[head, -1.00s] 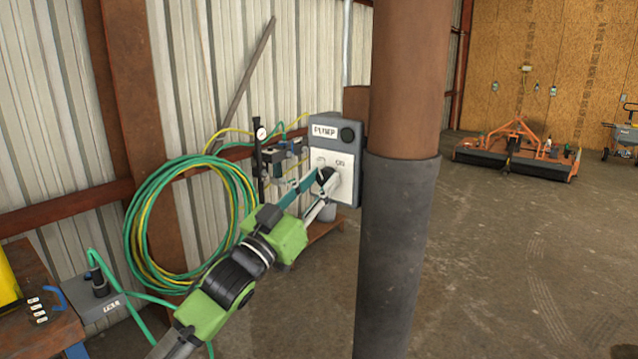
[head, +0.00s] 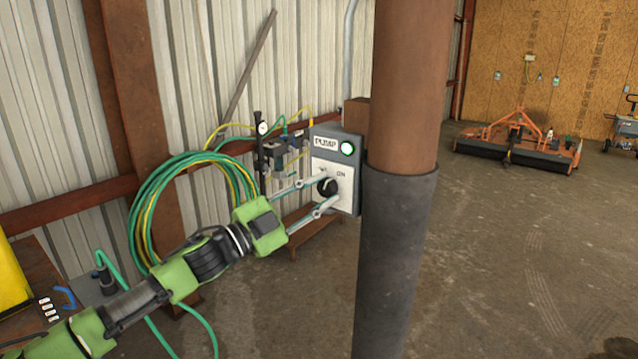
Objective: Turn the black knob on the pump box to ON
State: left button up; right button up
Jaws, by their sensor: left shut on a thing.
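The grey pump box (head: 352,175) is fixed beside the brown column and has a PUMP label and a white plate marked ON. The black knob (head: 327,187) shows on the plate, just below and left of the word ON. My left gripper (head: 332,188) reaches in from the left, one finger above the knob and the other below it, shut on it. The knob's exact pointing direction is too small to tell. My right gripper is out of view.
A brown column with a grey sleeve (head: 397,255) stands close at the box's right. A green and yellow hose coil (head: 142,215) hangs behind my left arm. A gauge and fittings (head: 270,150) are left of the box. The floor to the right is clear up to an orange mower deck (head: 515,148).

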pick_arm(q)
jog(key=shift+r+m+g+p, duration=0.1)
jog(key=shift+m+g+p, duration=0.9)
jog(key=shift+m, duration=0.9)
jog(key=o, duration=1.1)
jog(key=v, duration=1.2)
jog(key=shift+s, duration=0.1)
